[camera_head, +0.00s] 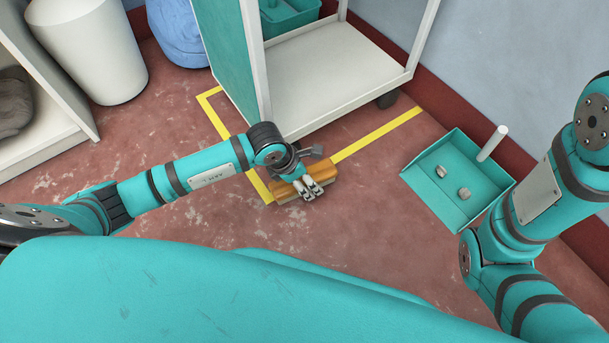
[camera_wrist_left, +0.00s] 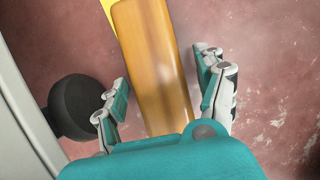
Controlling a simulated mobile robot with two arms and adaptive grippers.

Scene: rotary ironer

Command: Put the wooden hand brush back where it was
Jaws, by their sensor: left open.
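The wooden hand brush (camera_head: 318,176) lies on the red floor at the corner of the yellow floor marking, in front of the white and teal cart. My left gripper (camera_head: 309,192) is above the brush and hides part of it. In the left wrist view the brush's wooden back (camera_wrist_left: 152,65) runs between the two open fingers of my left gripper (camera_wrist_left: 160,92). Gaps show between the fingers and the wood. My right arm shows at the right of the head view, but its gripper is out of view.
The cart (camera_head: 335,80) stands just behind the brush; its dark caster (camera_wrist_left: 78,107) is close to my left fingers. A teal dustpan (camera_head: 430,185) with two grey lumps lies to the right. A white bin (camera_head: 95,50) and a blue bag (camera_head: 178,35) stand at the back left.

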